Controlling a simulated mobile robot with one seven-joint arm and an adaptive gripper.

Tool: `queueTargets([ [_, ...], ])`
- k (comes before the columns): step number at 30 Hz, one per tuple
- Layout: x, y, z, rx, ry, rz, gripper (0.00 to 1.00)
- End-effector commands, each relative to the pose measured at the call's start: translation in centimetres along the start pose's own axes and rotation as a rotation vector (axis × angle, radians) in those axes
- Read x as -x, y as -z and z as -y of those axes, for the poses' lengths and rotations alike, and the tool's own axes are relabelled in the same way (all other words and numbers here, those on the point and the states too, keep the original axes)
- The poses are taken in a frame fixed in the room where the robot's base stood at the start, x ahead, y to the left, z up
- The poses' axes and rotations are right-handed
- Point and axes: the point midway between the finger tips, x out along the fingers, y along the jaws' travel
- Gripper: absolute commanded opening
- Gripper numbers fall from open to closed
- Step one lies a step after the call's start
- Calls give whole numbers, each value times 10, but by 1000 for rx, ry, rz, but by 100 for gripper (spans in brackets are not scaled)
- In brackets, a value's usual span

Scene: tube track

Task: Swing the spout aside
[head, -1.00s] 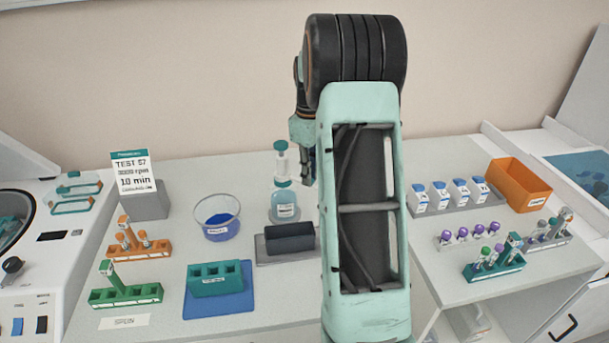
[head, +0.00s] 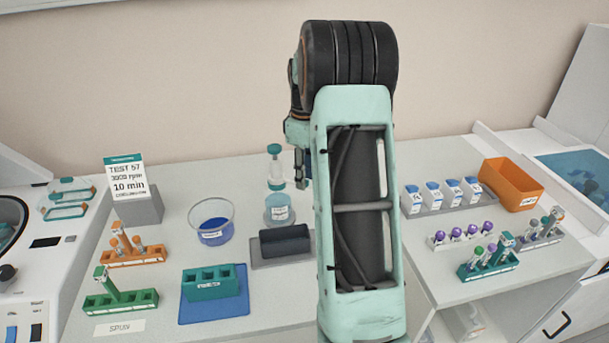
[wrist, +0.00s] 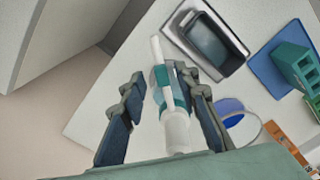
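A clear bottle (head: 279,209) with a white and teal dispenser top (head: 275,165) stands on the bench, left of my arm in the head view. In the wrist view the dispenser top (wrist: 175,125) rises toward the camera between my fingers. A thin white spout (wrist: 157,52) reaches out from it, toward the upper left, past a teal collar. My gripper (wrist: 165,115) is open, one finger on each side of the dispenser top, with visible gaps. In the head view my gripper (head: 302,170) is just right of the dispenser top, partly hidden by my arm.
A dark block on a grey plate (head: 262,262) stands in front of the bottle. A glass bowl of blue liquid (head: 211,224) is to its left. A teal rack (head: 212,285) on a blue mat, tube racks and a sign (head: 128,180) stand further left. An orange bin (head: 510,185) is at right.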

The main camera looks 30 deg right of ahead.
Motion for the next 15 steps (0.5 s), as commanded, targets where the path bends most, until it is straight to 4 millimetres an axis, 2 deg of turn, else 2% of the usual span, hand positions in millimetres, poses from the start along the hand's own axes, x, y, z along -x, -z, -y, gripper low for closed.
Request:
queueTargets([
  [8,2,0,1,-1,3,1,29],
  [11,11,0,0,-1,1,0,29],
  [15,37,0,0,-1,-1,-1,29],
])
